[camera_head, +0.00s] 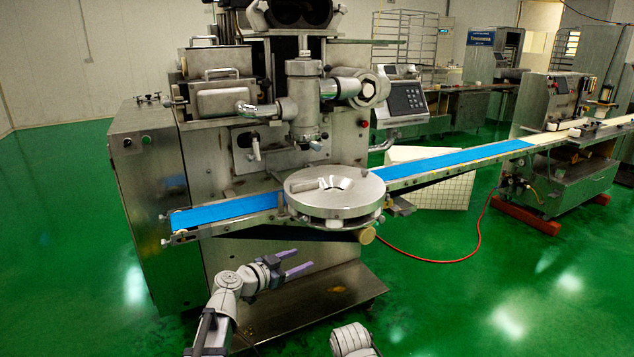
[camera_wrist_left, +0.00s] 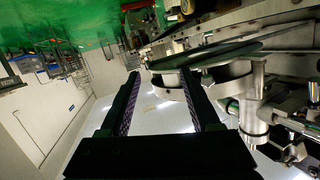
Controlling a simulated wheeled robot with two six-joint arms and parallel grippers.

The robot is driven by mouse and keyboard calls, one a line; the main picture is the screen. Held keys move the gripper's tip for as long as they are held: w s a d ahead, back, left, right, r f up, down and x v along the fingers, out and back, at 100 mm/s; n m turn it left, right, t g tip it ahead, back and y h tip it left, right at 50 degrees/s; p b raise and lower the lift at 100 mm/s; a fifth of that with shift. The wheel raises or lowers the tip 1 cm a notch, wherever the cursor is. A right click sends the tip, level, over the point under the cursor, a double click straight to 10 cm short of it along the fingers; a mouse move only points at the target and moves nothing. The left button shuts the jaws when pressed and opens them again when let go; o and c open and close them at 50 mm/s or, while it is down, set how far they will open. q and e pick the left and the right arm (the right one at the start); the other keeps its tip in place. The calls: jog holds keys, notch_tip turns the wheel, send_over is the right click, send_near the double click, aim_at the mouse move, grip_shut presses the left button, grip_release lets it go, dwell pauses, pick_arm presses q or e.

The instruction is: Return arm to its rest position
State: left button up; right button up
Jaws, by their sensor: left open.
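My left arm comes in from the bottom left of the head view, and its gripper (camera_head: 304,260) is held in front of the encrusting machine (camera_head: 225,150). The two purple-grey fingers are spread apart and point right, below the round steel turntable (camera_head: 335,195). Nothing is between them. In the left wrist view the open fingers (camera_wrist_left: 160,75) also show with an empty gap, and steel machine parts lie beyond and to the right. A short piece of my other arm shows at the bottom middle of the head view; its gripper is out of view.
A blue conveyor belt (camera_head: 455,160) runs from the machine to the right. A steel base plate (camera_head: 335,295) juts out low under the gripper. A red hose (camera_head: 440,260) lies on the green floor. The floor at front right and far left is free.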

pick_arm(q)
jog(key=s+f+n+g+y, duration=0.4)
jog(key=s+f+g, duration=0.4)
jog(key=s+f, duration=0.55)
jog(key=s+a+f+n+g+y, duration=0.35)
jog(key=s+a+n+y, duration=0.35)
jog(key=s, duration=0.4)
jog(key=s+d+r+m+p, duration=0.3)
jog(key=d+r+p, duration=0.2)
jog(key=r+p, duration=0.6)
jog(key=s+d+r+m+p, duration=0.2)
jog(key=d+r+p, duration=0.3)
jog(key=r+p, duration=0.5)
notch_tip(320, 180, down, 61)
jog(key=b, duration=6.1)
jog(key=shift+d+g, duration=0.2)
jog(key=shift+g, duration=0.25)
